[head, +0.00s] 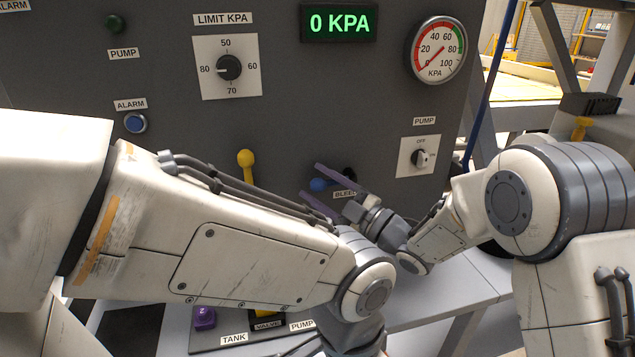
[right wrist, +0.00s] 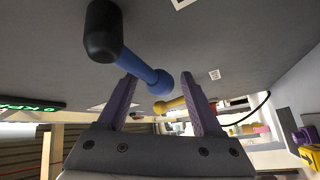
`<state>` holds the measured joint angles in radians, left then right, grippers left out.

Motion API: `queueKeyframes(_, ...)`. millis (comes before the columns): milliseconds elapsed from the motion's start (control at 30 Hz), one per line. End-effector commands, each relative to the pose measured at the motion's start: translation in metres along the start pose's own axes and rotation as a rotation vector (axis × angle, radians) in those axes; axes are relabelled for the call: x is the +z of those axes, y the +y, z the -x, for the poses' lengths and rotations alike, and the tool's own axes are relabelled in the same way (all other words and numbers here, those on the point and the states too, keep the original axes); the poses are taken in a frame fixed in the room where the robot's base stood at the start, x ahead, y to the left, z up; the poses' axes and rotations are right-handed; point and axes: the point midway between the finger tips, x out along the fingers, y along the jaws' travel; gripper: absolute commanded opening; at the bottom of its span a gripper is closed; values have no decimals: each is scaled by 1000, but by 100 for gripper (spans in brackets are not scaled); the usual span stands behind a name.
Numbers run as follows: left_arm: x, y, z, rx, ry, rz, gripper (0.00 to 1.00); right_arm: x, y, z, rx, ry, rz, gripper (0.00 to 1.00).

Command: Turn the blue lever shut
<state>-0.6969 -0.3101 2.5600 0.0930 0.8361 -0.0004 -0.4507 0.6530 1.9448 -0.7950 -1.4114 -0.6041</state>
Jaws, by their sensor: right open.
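A yellow lever (head: 246,160) stands to the left on the panel (head: 300,95). The display (head: 338,22) reads 0 KPA and the gauge (head: 436,50) is at the upper right. A pump switch (head: 419,158) is on the right. My left arm crosses the lower panel.

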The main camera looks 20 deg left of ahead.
Motion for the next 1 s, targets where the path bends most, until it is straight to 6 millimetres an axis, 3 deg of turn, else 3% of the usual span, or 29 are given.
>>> queueKeyframes(300, 0, 0, 0, 0, 0, 0, 78, 0, 0, -3, -1, -1, -1, 67)
queueKeyframes(333, 0, 0, 0, 0, 0, 0, 78, 0, 0, -3, -1, -1, -1, 60)
queueKeyframes(500, 0, 0, 0, 0, 0, 0, 78, 0, 0, -3, -1, -1, -1, 0)
queueKeyframes(1000, 0, 0, 0, 0, 0, 0, 78, 2, -3, -2, -5, -5, -6, 0)
